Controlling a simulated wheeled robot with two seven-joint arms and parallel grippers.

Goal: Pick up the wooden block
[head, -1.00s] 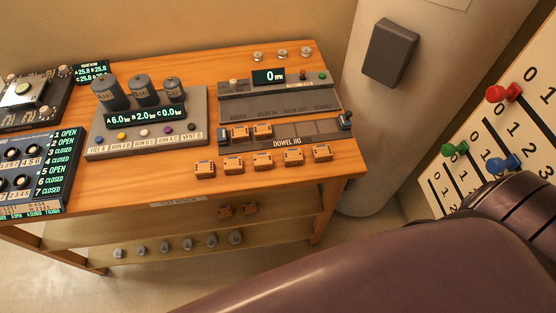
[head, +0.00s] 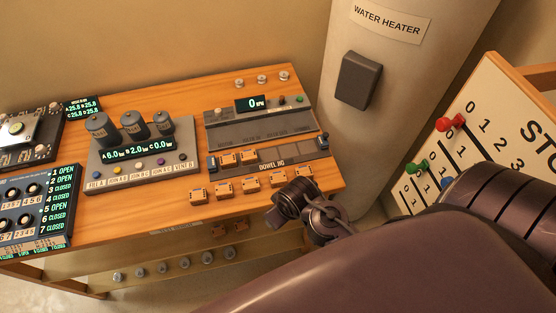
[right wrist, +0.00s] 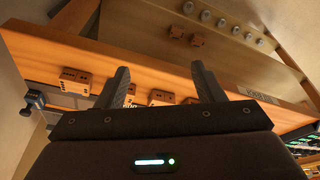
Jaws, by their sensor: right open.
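Several small orange wooden blocks stand in a row along the table's front edge, the rightmost wooden block (head: 304,173) nearest my right arm. Two more wooden blocks (head: 238,158) sit in the left slots of the dowel jig (head: 290,150). My right gripper (right wrist: 161,80) is open and empty. In the right wrist view one block (right wrist: 75,80) lies outside the left finger; another (right wrist: 160,98) shows between the fingers, beyond the palm edge and partly hidden. In the head view my right wrist is by the table's front right corner; its fingertips are hard to make out. My left gripper is out of view.
A lower shelf (head: 150,262) holds two orange blocks (head: 218,230) and several grey knobs. A panel with canisters (head: 140,170) stands left of the jig. A water heater (head: 410,60) rises behind the right side, and a pegged board (head: 500,110) stands at the right.

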